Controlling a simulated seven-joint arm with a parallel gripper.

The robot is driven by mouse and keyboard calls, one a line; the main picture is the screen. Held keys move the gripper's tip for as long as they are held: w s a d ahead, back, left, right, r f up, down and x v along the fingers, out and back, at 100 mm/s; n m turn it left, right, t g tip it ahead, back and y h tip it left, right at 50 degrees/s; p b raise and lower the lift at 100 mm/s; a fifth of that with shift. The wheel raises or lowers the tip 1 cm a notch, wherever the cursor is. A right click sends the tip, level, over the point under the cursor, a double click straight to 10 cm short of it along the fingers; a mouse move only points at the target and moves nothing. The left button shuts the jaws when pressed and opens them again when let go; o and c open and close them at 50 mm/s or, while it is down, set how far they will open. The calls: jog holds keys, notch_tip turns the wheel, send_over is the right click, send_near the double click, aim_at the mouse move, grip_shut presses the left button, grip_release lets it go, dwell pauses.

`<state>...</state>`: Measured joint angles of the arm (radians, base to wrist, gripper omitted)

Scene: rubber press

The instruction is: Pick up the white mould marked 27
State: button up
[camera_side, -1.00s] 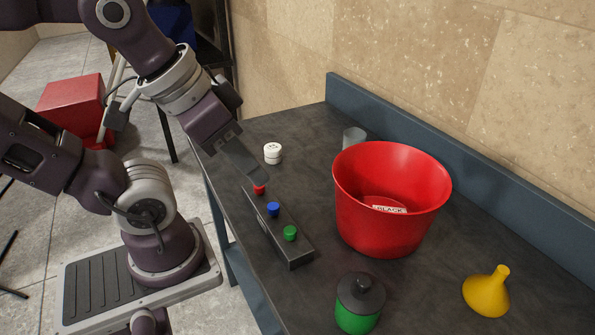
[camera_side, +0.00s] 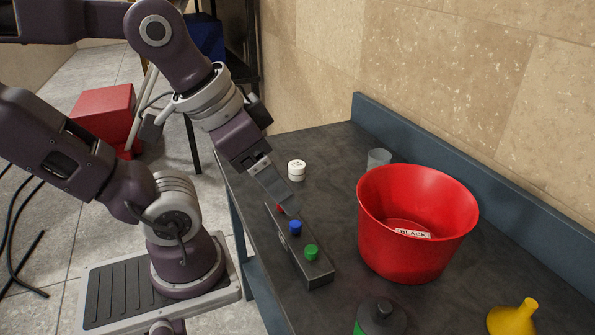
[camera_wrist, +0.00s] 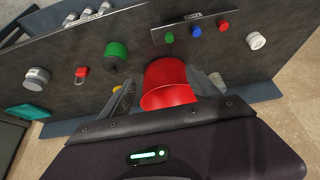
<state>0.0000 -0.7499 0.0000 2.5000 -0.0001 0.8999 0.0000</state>
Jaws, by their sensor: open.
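A small round white mould (camera_side: 296,171) stands on the dark worktop near its left end. It also shows in the wrist view (camera_wrist: 256,41), at the upper right. It has dark marks, too small for me to read as a number. My gripper (camera_side: 283,203) is open, above the red-button end of the button box, nearer the camera than the mould and apart from it. In the wrist view its two fingers stand on either side of the red bucket, with the mould outside them to the right. Nothing shows held between the fingers.
A black button box (camera_side: 318,274) with red, blue and green buttons lies beside the mould. A large red bucket (camera_side: 385,235) labelled BLACK stands right of it. A grey cup (camera_side: 378,158), yellow funnel (camera_side: 513,320) and dark-lidded green container (camera_side: 380,314) are around it. Worktop around the mould is clear.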

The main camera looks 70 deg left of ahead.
jog(key=w+a+f+n+t, duration=0.1)
jog(key=w+a+n, duration=0.15)
jog(key=w, duration=0.55)
jog(key=w+a+f+n, duration=0.1)
jog(key=w+f+n, duration=0.15)
jog(key=w, duration=0.55)
jog(key=n+g+y, duration=0.3)
jog(key=n+y, duration=0.7)
jog(key=y, duration=0.3)
send_over(297, 165)
jog(key=f, duration=1.3)
jog(key=shift+w+d+f, duration=0.15)
jog(key=shift+w, duration=0.05)
jog(key=f, duration=0.6)
jog(key=shift+s+a+f, duration=0.2)
jog(key=shift+a+f, duration=0.1)
jog(key=shift+x, duration=1.6)
jog(key=shift+d+f, duration=0.1)
grip_shut()
